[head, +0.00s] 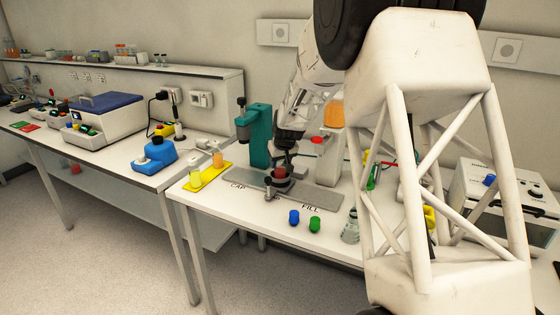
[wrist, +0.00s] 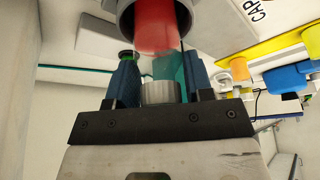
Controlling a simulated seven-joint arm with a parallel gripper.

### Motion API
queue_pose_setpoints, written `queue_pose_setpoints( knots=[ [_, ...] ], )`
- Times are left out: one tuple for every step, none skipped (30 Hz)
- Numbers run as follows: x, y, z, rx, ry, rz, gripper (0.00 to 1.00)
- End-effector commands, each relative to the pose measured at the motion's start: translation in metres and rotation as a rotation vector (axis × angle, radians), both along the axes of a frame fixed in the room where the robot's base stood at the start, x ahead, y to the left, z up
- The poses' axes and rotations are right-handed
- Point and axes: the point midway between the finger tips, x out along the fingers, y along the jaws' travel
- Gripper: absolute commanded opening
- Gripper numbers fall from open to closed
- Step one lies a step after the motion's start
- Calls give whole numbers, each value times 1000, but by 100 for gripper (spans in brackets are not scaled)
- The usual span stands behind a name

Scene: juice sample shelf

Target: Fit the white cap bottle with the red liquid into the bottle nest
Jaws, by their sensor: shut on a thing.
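The bottle with red liquid (wrist: 155,35) is between the two blue fingers of my gripper (wrist: 160,72) in the wrist view. Its pale cap (wrist: 160,92) is toward the gripper's palm. The bottle's far end is at the mouth of a round dark grey holder, the bottle nest (wrist: 127,18); how deep it sits is hidden. In the head view my gripper (head: 285,147) points down over the grey plate, shut on the red bottle (head: 281,171). The nest (head: 282,184) is just below it on the plate, between the CAP and FILL labels.
A teal stand (head: 258,140) is close behind the nest. A short dark post (head: 268,188) stands in front. A yellow rack (head: 210,176) with yellow and orange bottles is at left. Blue (head: 294,217) and green (head: 315,224) caps lie in front. My arm hides much of the right side.

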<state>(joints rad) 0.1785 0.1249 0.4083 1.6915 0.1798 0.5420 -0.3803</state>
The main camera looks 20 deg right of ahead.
Motion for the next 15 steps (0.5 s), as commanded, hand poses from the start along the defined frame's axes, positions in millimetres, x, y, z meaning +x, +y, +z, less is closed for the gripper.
queue_pose_setpoints(
  knots=[
    [0, 0, -1, 0, 0, 0, 22],
    [0, 0, -1, 0, 0, 0, 22],
    [0, 0, -2, 0, 0, 0, 22],
    [0, 0, -2, 0, 0, 0, 22],
    [0, 0, -3, 0, 0, 0, 22],
    [0, 0, -3, 0, 0, 0, 22],
    [0, 0, -3, 0, 1, 0, 22],
    [0, 0, -4, 0, 1, 0, 22],
    [0, 0, -4, 0, 1, 0, 22],
    [0, 0, -4, 0, 1, 0, 22],
    [0, 0, -4, 0, 2, 0, 52],
    [0, 0, -4, 0, 2, 0, 58],
    [0, 0, -4, 0, 2, 0, 63],
    [0, 0, -4, 0, 1, 0, 67],
    [0, 0, -4, 0, 1, 0, 73]
  ],
)
